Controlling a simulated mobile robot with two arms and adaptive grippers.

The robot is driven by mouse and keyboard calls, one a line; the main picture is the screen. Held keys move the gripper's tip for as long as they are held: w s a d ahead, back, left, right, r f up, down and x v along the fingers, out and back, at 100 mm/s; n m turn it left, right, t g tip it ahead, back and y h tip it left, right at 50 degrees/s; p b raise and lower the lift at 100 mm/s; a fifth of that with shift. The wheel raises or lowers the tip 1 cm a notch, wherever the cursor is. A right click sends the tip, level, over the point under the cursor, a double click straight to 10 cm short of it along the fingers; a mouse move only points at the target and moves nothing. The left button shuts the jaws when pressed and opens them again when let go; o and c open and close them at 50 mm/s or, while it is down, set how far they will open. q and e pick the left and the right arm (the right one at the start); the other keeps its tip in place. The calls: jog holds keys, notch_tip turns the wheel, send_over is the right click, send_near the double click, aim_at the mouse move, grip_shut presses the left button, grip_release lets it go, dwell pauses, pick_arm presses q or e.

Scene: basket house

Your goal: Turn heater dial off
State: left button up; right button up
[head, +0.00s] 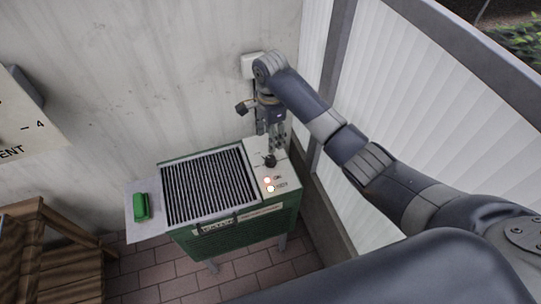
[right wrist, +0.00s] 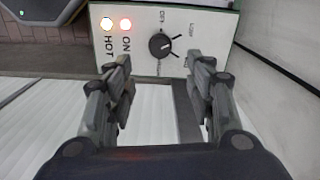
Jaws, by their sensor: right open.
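The green heater (head: 235,228) stands against the wall in the head view, with a slatted grille on top. Its white control panel (head: 262,160) carries a black dial (head: 270,161) and two glowing lights marked ON and HOT. In the right wrist view the dial (right wrist: 160,44) sits on the panel (right wrist: 205,25) among printed marks, including OFF and LOW. My right gripper (head: 275,146) points down above the panel. In the right wrist view its fingers (right wrist: 159,73) are open and empty, with the dial beyond the gap between them. My left gripper is not in view.
A green object (head: 142,207) lies on the heater's left side shelf (head: 130,190). A wooden piece of furniture (head: 50,250) stands at the left. A white ribbed wall panel (head: 400,90) closes off the right side. A wall socket (head: 250,66) is behind my right arm.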

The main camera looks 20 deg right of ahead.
aim_at(271, 159)
notch_tip(271, 159, down, 11)
jog(key=shift+r, duration=0.15)
jog(key=shift+c, duration=0.3)
jog(key=c, duration=1)
